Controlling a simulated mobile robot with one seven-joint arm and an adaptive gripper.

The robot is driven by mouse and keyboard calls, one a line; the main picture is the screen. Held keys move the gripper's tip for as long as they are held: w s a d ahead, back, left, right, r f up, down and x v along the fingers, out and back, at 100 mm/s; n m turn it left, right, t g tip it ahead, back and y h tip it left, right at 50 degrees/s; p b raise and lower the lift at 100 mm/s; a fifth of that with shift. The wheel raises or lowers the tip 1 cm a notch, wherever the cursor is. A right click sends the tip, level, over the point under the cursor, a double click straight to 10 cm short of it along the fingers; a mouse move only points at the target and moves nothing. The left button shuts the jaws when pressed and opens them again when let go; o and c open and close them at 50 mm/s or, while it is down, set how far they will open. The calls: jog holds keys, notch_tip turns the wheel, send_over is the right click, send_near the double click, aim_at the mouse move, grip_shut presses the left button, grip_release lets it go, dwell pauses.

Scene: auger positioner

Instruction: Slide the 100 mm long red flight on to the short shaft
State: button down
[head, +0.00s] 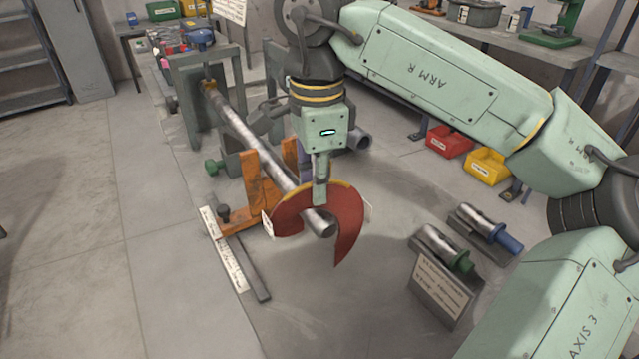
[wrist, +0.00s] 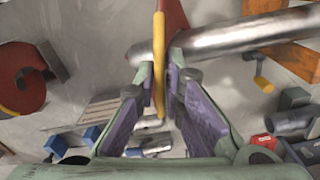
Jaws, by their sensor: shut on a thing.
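My gripper (head: 320,200) points down and is shut on the yellow outer edge of the red flight (head: 349,212). In the wrist view the flight (wrist: 160,62) is edge-on between the jaws (wrist: 160,95). A bright metal shaft (head: 258,148) slopes from a grey frame toward the front, over an orange support (head: 255,178). Its free end shows within the flight's curve, with red on both sides. In the wrist view the shaft (wrist: 235,42) passes the flight, and its tip is a little left of it. I cannot tell whether flight and shaft touch.
Two metal cylinders with green (head: 464,262) and blue (head: 510,240) ends rest on stands at right. A second dark pipe end (head: 361,139) is behind my gripper. Another red curved piece (wrist: 22,78) shows in the wrist view. The floor at left is clear.

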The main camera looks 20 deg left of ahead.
jog(key=shift+w+a+p, duration=0.65)
jog(key=shift+w+a, duration=0.35)
jog(key=shift+a, duration=0.55)
jog(key=shift+w+a+p, duration=0.65)
jog(key=shift+w+a, duration=0.4)
jog(key=shift+a, duration=0.5)
jog(key=shift+w+a+p, duration=0.65)
jog(key=shift+w+a, duration=0.35)
jog(key=shift+a, duration=0.55)
jog(key=c, duration=1.6)
grip_release()
notch_tip(320, 180, up, 12)
jog(key=shift+s, duration=0.1)
